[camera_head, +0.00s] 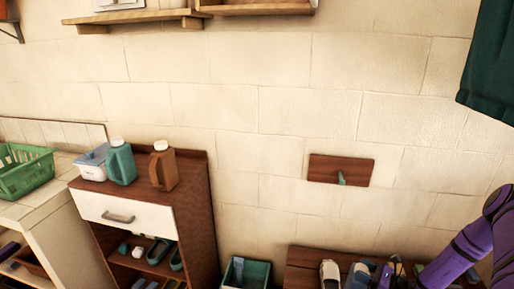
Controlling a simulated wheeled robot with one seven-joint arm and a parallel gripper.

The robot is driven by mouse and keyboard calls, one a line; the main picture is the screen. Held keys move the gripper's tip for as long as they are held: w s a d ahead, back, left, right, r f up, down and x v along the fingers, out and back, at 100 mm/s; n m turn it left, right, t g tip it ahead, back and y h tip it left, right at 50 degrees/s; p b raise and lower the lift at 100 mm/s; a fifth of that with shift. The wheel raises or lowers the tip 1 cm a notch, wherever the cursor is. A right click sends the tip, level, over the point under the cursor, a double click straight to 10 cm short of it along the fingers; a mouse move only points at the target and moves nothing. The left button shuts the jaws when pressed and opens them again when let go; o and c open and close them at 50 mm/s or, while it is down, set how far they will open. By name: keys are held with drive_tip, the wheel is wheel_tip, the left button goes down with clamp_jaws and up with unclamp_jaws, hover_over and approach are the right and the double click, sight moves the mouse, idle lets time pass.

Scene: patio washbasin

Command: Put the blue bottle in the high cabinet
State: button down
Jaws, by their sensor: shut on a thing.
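A teal-blue bottle (121,163) with a white cap stands upright on top of a brown wooden cabinet (195,225) at the left. I cannot tell whether it is the task's blue bottle. This cabinet has a white drawer front and open shelves below. High on the wall, wooden shelves (135,17) are cut off by the top edge. I cannot tell which of these is the high cabinet. My purple arm (455,258) shows at the lower right. My gripper lies outside the picture, so its jaws and anything in them are hidden.
A brown bottle (163,167) and a white box (93,161) flank the teal-blue bottle. A green basket (26,170) sits on the left counter. A green bin (246,272) and a bench with shoes (330,274) stand below. Dark cloth (492,65) hangs at right.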

drive_tip(key=w+a+r+m+t+h, duration=0.2)
drive_tip(key=a+r+m+h, duration=0.3)
drive_tip(key=r, duration=0.4)
drive_tip(key=w+a+r+m+t+h, duration=0.2)
drive_tip(key=a+r+m+t+h, duration=0.2)
drive_tip(key=a+r+h, duration=0.3)
drive_tip(key=shift+w+a+r+m+h, duration=0.4)
drive_tip(key=shift+r+h, duration=0.4)
drive_tip(key=shift+r, duration=0.9)
drive_tip(key=shift+a, duration=0.15)
